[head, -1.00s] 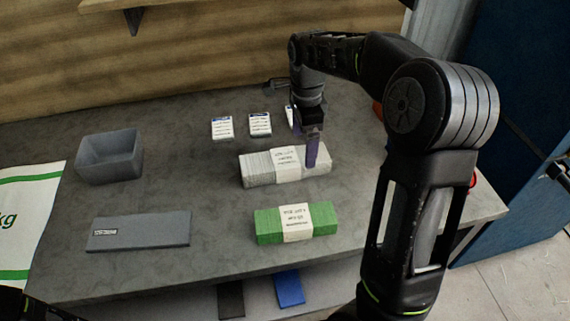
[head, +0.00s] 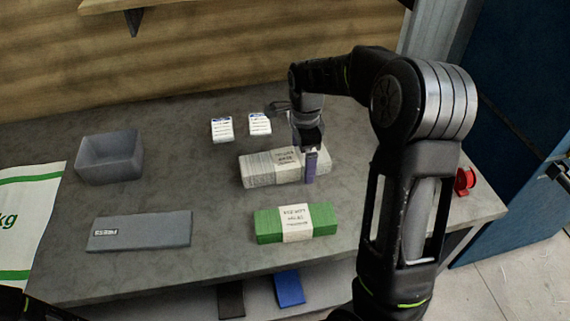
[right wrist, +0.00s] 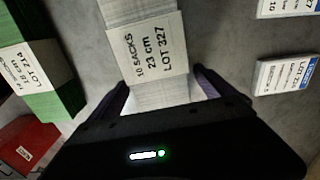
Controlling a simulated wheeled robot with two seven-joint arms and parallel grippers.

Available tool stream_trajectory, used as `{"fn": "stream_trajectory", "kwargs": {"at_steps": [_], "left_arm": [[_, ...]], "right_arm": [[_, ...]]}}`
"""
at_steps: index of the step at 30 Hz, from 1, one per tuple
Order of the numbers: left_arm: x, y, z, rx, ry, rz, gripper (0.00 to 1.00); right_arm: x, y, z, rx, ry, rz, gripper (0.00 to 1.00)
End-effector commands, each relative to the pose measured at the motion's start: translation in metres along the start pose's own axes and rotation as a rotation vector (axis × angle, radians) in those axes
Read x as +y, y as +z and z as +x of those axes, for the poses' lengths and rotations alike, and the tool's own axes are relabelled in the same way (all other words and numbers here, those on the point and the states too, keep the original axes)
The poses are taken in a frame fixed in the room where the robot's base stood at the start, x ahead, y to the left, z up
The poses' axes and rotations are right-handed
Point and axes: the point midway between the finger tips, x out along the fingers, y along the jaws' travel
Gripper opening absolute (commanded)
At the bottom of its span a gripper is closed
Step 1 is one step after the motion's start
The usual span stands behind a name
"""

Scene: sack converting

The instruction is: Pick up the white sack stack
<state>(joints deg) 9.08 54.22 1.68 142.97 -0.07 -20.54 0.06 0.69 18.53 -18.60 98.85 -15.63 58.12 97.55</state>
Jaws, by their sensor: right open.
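The white sack stack (head: 257,170) lies flat on the grey table, with a paper band around its middle. In the right wrist view the band (right wrist: 147,50) reads "10 SACKS 23 cm LOT 327". My right gripper (head: 311,168) is open over the right end of the stack. In the right wrist view its two fingers (right wrist: 160,92) stand on either side of the stack's end, not closed on it. The exact finger height beside the stack is hard to tell. My left gripper is out of view.
A green banded stack (head: 325,217) lies in front of the white one. Two small label cards (head: 222,128) lie behind it. A grey bin (head: 110,157), a grey slab (head: 140,231) and a red item (head: 465,181) are on the table. A red labelled box (right wrist: 25,145) shows at lower left.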

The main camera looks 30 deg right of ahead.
Motion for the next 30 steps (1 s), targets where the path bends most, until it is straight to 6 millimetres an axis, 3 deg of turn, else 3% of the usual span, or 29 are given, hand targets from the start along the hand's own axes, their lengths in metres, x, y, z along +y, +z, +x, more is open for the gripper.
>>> {"fn": "stream_trajectory", "kwargs": {"at_steps": [13, 30], "left_arm": [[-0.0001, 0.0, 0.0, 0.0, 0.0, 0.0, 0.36], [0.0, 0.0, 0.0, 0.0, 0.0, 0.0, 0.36]], "right_arm": [[-0.0001, -0.0001, -0.0004, 0.0, 0.0, 0.0, 0.94], [-0.0001, -0.0001, -0.0004, 0.0, 0.0, 0.0, 0.48]]}}
